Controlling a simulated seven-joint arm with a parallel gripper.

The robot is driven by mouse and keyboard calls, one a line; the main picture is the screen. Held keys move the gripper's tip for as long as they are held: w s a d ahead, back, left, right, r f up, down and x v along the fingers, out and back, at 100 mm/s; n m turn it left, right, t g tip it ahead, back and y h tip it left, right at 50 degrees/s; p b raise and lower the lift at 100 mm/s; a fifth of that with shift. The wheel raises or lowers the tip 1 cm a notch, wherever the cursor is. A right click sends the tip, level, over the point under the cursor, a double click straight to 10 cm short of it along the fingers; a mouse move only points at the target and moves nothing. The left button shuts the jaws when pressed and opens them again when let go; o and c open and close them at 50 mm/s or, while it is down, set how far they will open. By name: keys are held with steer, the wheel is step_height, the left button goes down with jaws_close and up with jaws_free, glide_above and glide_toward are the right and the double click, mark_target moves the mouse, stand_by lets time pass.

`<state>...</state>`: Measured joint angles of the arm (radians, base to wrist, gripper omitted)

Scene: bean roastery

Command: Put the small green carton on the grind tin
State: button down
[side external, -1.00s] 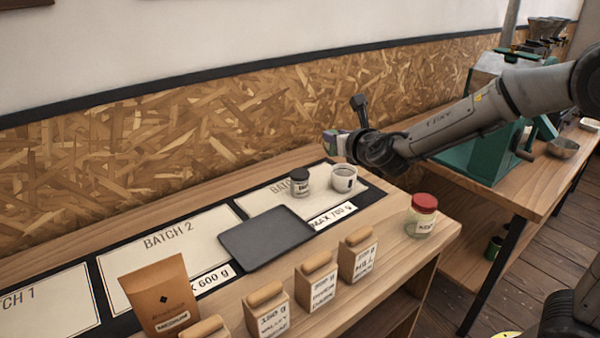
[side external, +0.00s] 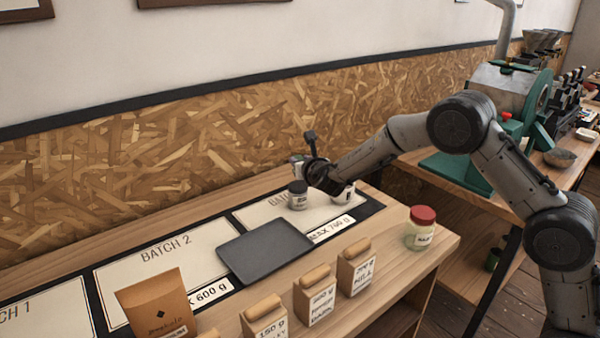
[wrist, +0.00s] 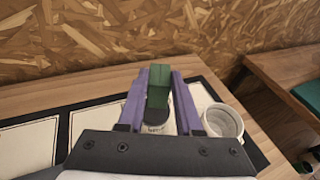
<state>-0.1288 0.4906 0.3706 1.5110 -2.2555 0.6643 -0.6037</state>
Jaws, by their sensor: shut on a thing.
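My gripper (wrist: 160,82) is shut on the small green carton (wrist: 158,94), with a purple finger on each side of it in the wrist view.
A white cup (wrist: 222,120) stands close to the right of the tin. A dark grey tray (side external: 265,250) lies to its front left. A red-lidded jar (side external: 421,228), several wooden-topped blocks and a brown pouch (side external: 157,305) stand along the front. The OSB wall is behind.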

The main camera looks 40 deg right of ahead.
steer(key=shift+w+f, duration=0.2)
steer(key=shift+f, duration=1.6)
steer(key=shift+f, duration=0.15)
steer(key=c, duration=0.6)
jaws_free()
steer(key=shift+s+r, duration=0.1)
steer(key=shift+r, duration=0.15)
steer(key=v, duration=1.2)
steer(key=shift+d, duration=0.1)
